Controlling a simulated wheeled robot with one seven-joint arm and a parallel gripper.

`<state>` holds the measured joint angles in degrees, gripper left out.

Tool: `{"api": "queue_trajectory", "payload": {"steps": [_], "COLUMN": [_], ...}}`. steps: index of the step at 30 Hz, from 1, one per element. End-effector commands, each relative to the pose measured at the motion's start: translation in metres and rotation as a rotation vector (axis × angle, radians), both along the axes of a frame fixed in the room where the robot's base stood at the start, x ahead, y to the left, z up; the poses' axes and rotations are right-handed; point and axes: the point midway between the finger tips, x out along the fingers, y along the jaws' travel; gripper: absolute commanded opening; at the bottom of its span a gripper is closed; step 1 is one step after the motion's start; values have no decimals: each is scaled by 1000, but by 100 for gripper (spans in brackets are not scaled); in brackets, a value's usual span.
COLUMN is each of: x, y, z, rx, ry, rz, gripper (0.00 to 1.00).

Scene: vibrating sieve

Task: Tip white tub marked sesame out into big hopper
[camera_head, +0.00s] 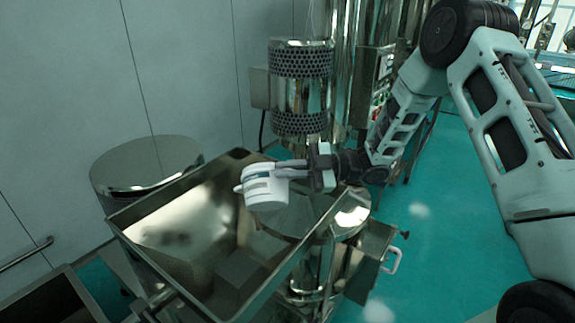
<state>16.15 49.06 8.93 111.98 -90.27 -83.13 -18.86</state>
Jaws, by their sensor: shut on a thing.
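The white tub (266,192) is held in my gripper (262,175), above the right side of the big hopper. My gripper is shut on the tub, with its fingers reaching across the tub's upper part. The tub looks close to upright or slightly tilted; its opening and contents cannot be made out. Any sesame marking is too small to read. The big hopper (137,222) is a wide open steel tray with sloping walls. Its visible inside is shiny and shows reflections; I cannot tell whether anything lies in it.
A round steel drum (146,162) stands behind the hopper at left. A perforated steel column (301,88) rises behind the tub. A dark open bin (48,300) is at lower left. A steel box with a white handle (391,262) is right of the hopper. Green floor (450,200) is clear at right.

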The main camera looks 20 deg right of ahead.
Motion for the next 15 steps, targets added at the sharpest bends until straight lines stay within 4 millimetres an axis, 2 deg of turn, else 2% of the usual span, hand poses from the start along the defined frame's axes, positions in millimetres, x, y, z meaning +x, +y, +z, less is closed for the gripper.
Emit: {"api": "queue_trajectory", "payload": {"steps": [6, 15], "x": [0, 0], "y": [0, 0], "z": [1, 1], "rx": [15, 16], "ry": [63, 68], "rz": [0, 0], "gripper": [0, 0]}}
